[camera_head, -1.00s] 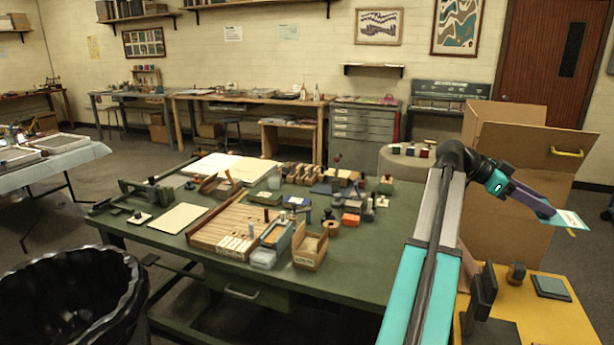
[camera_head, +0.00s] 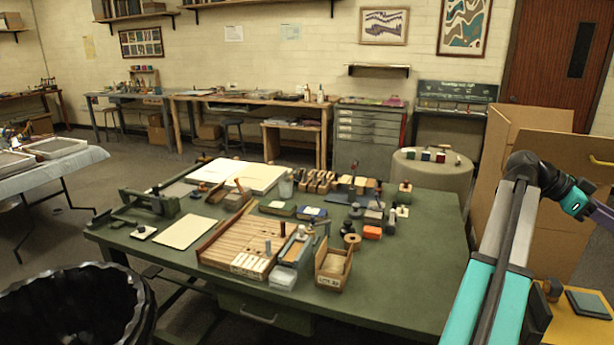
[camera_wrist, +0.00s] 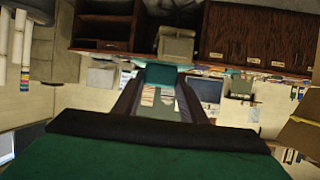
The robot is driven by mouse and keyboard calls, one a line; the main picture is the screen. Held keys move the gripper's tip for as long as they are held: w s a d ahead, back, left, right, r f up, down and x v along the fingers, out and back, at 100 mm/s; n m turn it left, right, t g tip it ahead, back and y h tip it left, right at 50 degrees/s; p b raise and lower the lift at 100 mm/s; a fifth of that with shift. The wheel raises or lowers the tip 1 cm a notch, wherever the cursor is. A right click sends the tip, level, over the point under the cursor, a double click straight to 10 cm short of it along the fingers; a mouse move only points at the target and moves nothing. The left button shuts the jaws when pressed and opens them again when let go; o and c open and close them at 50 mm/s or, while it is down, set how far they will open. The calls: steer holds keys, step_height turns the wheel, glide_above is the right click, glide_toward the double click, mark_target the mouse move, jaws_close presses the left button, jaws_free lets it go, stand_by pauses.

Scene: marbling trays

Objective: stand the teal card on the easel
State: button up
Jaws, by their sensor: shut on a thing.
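My gripper (camera_wrist: 160,88) is shut on the teal card (camera_wrist: 160,74), which shows as a small teal patch between the fingertips in the wrist view. In the head view my arm reaches to the right edge. The fingertips and the card are outside that picture. I cannot make out the easel for sure in either view. A dark upright piece (camera_head: 537,316) partly shows behind my arm at the lower right, and I cannot tell what it is.
A yellow surface (camera_head: 570,332) at the lower right holds a wooden knob (camera_head: 552,289) and a dark teal slab (camera_head: 588,303). A green table (camera_head: 400,270) full of tools fills the middle. Its right part is clear. Cardboard boxes (camera_head: 540,125) stand behind my arm.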

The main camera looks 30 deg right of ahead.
steer(key=shift+w, duration=0.25)
steer(key=w+d+f+t+y+p, duration=0.1)
steer(key=w+f+t+p, duration=0.2)
steer(key=w+f, duration=0.4)
steer(key=w+d+f+n+t+y+p, duration=0.1)
steer(key=w+d+f+t+y+p, duration=0.1)
steer(key=w+f+p, duration=0.3)
steer(key=w+d+f+n+t+y+p, duration=0.1)
steer(key=w+f+t+p, duration=0.3)
steer(key=w+f, duration=0.5)
steer(key=shift+w+d+f, duration=0.1)
steer(key=shift+w+d, duration=0.2)
steer(key=shift+w, duration=0.35)
steer(key=shift+w+d, duration=0.3)
steer(key=shift+w, duration=0.35)
steer(key=shift+s+f, duration=0.1)
